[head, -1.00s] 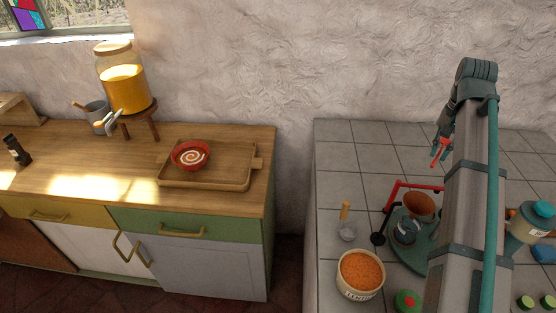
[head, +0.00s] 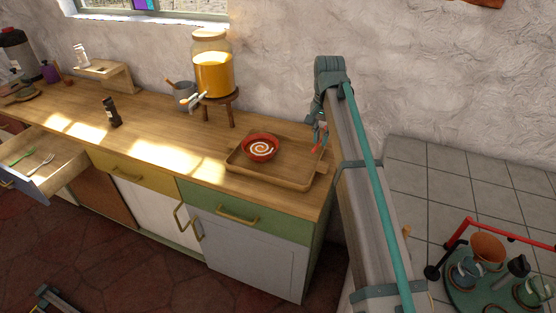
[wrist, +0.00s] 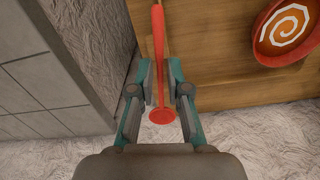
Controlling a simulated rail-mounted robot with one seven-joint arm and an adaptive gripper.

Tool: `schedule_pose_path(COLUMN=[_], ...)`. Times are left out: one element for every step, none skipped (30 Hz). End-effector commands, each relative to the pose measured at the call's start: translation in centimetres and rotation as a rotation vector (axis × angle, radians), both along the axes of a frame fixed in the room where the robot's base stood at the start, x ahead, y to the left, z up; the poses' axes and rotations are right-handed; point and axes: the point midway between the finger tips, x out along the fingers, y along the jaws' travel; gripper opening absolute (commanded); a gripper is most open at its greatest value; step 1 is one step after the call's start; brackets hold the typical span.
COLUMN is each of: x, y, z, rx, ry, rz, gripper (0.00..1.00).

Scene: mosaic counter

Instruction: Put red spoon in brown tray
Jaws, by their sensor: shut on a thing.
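The red spoon (wrist: 158,50) runs lengthwise between the fingers of my gripper (wrist: 161,88) in the wrist view. My gripper is shut on it. In the head view my gripper (head: 320,128) holds the spoon (head: 319,146) by the right end of the brown tray (head: 273,179). I cannot tell the exact height of the spoon above the tray. The tray lies on the wooden counter and carries a red bowl with a white spiral (head: 260,148), also in the wrist view (wrist: 288,30). The right part of the tray is partly hidden by the spoon and my arm.
A glass jar (head: 213,72) on a wooden stand and a grey pot (head: 185,95) stand behind the tray. A dark bottle (head: 112,112) stands left. A drawer (head: 45,170) is open at far left. A tiled counter (head: 430,185) with a red-framed mug rack lies right.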

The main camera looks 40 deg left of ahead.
Motion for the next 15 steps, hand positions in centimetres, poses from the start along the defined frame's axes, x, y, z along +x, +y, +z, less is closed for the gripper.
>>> schedule_pose_path(x=[-1.9,-2.8,-4.2,-5.1,-6.0,-7.2,-7.9,-8.7,-9.5,-10.1,-10.6,-11.1,-11.4,-11.7,-11.8], y=[2.9,4.2,5.8,6.9,8.0,9.2,10.1,10.8,11.7,12.2,12.7,13.2,13.4,13.6,13.8], z=[-0.2,-0.4,-0.6,-0.7,-0.9,-1.1,-1.2,-1.4,-1.5,-1.6,-1.7,-1.8,-1.8,-1.9,-2.0], rx=[-0.001,-0.001,-0.001,0.0,0.0,0.0,0.0,0.0,0.0,0.0,0.0,0.0,0.0,0.0,0.0], ry=[0.001,0.001,0.001,0.0,0.0,0.0,0.0,0.0,0.0,0.0,0.0,0.0,0.0,0.0,0.0], rz=[0.028,0.041,0.057,0.068,0.077,0.09,0.098,0.107,0.115,0.121,0.125,0.13,0.133,0.135,0.138], gripper=[0.0,0.0,0.0,0.0,0.0,0.0,0.0,0.0,0.0,0.0,0.0,0.0,0.0,0.0,0.0])
